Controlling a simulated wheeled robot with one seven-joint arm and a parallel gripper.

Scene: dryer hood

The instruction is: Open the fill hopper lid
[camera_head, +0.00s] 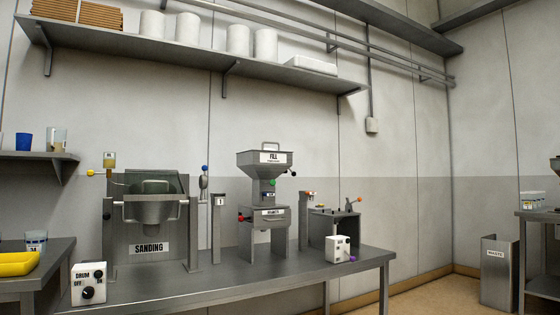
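The fill hopper (246,162) is a grey metal funnel labelled FILL, on top of a machine on the long metal bench. Its lid (256,151) appears to lie flat across the top, with a small arched handle (270,145) standing above it. The lid's hinge is too small to make out. A black-knobbed lever (292,173) sticks out at the hopper's right side. Below are a green knob (273,183), a drawer-like box (266,221) and a red knob (241,217). My gripper is not in view.
The bench (215,281) also carries the SANDING drum machine (149,225) on the left, a post marked 1 (216,228), and a white switch box (338,249) on the right. A loaded wall shelf (210,62) hangs above. The bench's front strip is mostly clear.

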